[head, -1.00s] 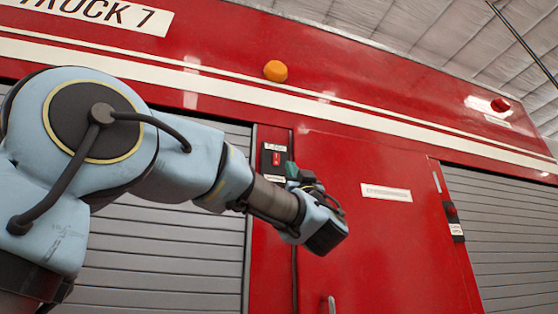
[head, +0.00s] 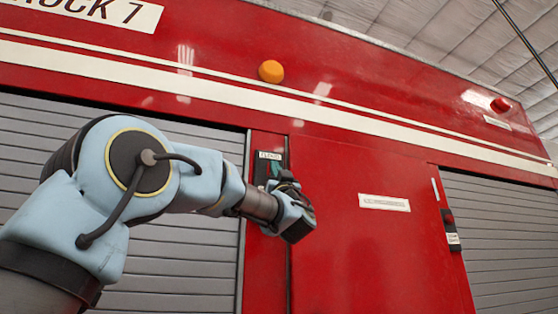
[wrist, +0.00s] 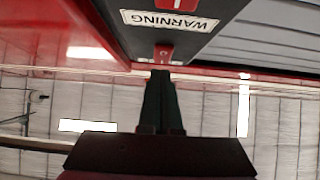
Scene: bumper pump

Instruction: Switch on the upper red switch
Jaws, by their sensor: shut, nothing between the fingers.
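The upper red switch (wrist: 163,52) sits on a dark panel (wrist: 133,32) and shows in the wrist view just beyond my fingertips. That view is upside down, with the ceiling at the bottom. My gripper (wrist: 161,72) is shut and empty, its tips at the switch's upper edge; I cannot tell whether they touch. A WARNING label (wrist: 168,21) lies below this switch, and a lower red switch (wrist: 184,3) is cut off by the picture edge. In the head view my gripper (head: 276,172) covers both switches; only the panel's top label (head: 270,155) shows clearly.
The panel is on a red truck wall between a grey roller shutter (head: 180,240) and a red door (head: 350,245). An orange lamp (head: 271,71) sticks out above. Another small switch panel (head: 450,230) is farther right. Air beyond the wall's front is clear.

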